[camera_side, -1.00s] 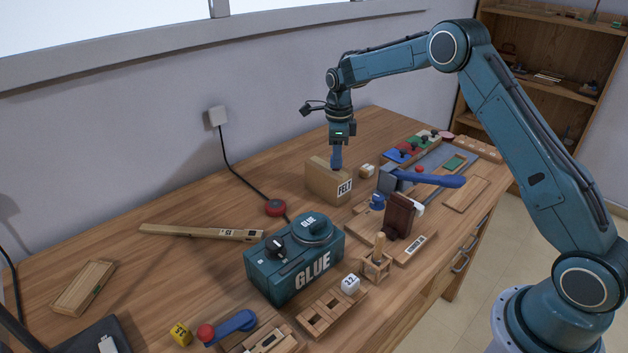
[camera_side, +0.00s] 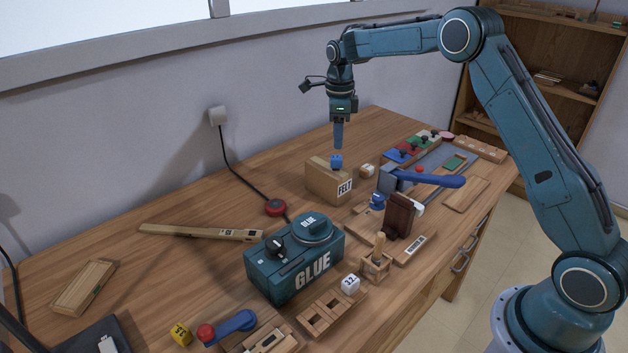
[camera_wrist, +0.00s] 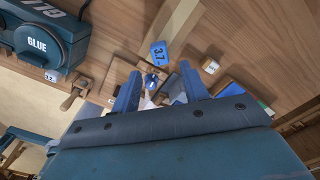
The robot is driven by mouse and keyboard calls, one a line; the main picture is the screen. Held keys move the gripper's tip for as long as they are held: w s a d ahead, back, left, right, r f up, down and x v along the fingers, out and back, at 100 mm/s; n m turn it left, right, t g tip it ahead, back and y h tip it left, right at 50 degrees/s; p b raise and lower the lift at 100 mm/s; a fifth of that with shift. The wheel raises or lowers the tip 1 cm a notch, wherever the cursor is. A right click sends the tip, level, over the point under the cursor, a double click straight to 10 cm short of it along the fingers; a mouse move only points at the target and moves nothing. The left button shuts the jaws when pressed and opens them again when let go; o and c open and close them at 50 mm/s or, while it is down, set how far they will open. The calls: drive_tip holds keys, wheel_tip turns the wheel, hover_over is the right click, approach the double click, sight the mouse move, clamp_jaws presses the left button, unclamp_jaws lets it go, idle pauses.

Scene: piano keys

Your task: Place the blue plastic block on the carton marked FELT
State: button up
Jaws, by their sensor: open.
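The blue plastic block (camera_side: 336,161) rests on top of the carton marked FELT (camera_side: 322,186), near the middle of its top face.
The teal GLUE box (camera_side: 296,265) stands on the bench left of and nearer than the carton. A vise with a blue handle (camera_side: 430,178) is right of the carton, and a small wooden block (camera_side: 367,171) is close by. Bench left of the carton is mostly clear.

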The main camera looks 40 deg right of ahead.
sight(337, 158)
wheel_tip(337, 158, up, 6)
idle(0.4)
drive_tip(key=shift+r, duration=0.15)
idle(0.3)
drive_tip(key=s+a+r+n+t, duration=0.1)
drive_tip(key=s+a+r+n, duration=0.2)
drive_tip(key=s+r+n, duration=0.5)
drive_tip(key=s+a+r+n+t, duration=0.2)
drive_tip(key=s+a+r+n, duration=0.25)
drive_tip(key=s, duration=0.55)
drive_tip(key=s+a+f+n+t, duration=0.1)
drive_tip(key=s+f+n, duration=0.1)
drive_tip(key=s+n, duration=0.5)
drive_tip(key=s+a+f+n+t, duration=0.1)
drive_tip(key=s+n, duration=0.6)
drive_tip(key=s, duration=0.7)
wheel_tip(337, 158, down, 2)
drive_tip(key=shift+a+f+t, duration=0.2)
drive_tip(key=shift+a+t, duration=0.1)
drive_tip(key=shift+a, duration=0.2)
